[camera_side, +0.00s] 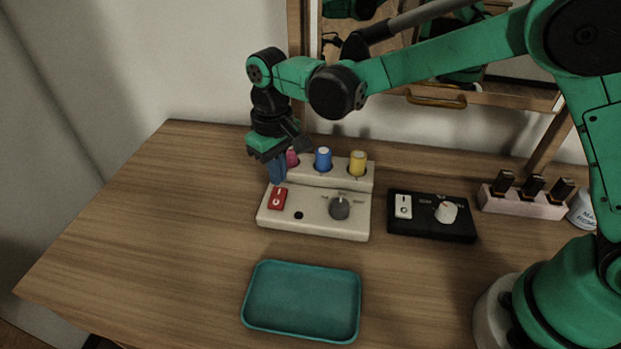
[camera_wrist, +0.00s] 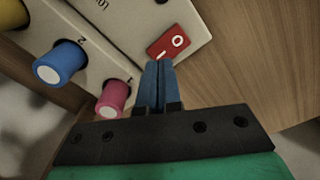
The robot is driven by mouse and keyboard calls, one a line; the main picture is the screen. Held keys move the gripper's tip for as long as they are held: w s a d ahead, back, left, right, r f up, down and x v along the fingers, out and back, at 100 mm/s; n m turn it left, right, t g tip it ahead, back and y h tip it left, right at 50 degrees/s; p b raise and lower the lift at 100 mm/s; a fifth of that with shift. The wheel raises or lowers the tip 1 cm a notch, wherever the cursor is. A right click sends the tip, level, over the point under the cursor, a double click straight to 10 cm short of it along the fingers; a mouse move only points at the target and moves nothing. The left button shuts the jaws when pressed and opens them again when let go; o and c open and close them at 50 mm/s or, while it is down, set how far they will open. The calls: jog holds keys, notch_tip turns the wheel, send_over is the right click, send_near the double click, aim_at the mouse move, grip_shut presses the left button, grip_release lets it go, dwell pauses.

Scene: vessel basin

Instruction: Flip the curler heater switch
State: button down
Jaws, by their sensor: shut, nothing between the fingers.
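The curler heater (camera_side: 311,216) is a cream box on the wooden table, with pink, blue and yellow curlers standing along its back. Its red rocker switch (camera_side: 278,198) is at the front left of the top face. The switch also shows in the wrist view (camera_wrist: 168,44), with white marks on it. My gripper (camera_side: 278,180) is shut and empty, with its blue fingers pointing down just behind the switch. In the wrist view the fingertips (camera_wrist: 158,64) are at the edge of the switch; I cannot tell whether they touch it.
A black box (camera_side: 431,229) with a white switch and a dial stands right of the heater. A teal tray (camera_side: 302,336) lies in front, empty. A pink rack (camera_side: 521,205) with dark-capped bottles is at the right. The table's left side is clear.

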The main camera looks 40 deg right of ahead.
aim_at(283, 190)
jog(key=shift+f, duration=1.15)
dwell(0.9)
jog(key=shift+r, duration=3.5)
jog(key=shift+s+d+r, duration=0.1)
jog(key=shift+d+r, duration=0.15)
jog(key=shift+d, duration=0.05)
jog(key=s+d+r+m+t, duration=0.3)
jog(key=s+d+t, duration=0.4)
jog(key=s+d, duration=0.5)
jog(key=shift+d, duration=0.75)
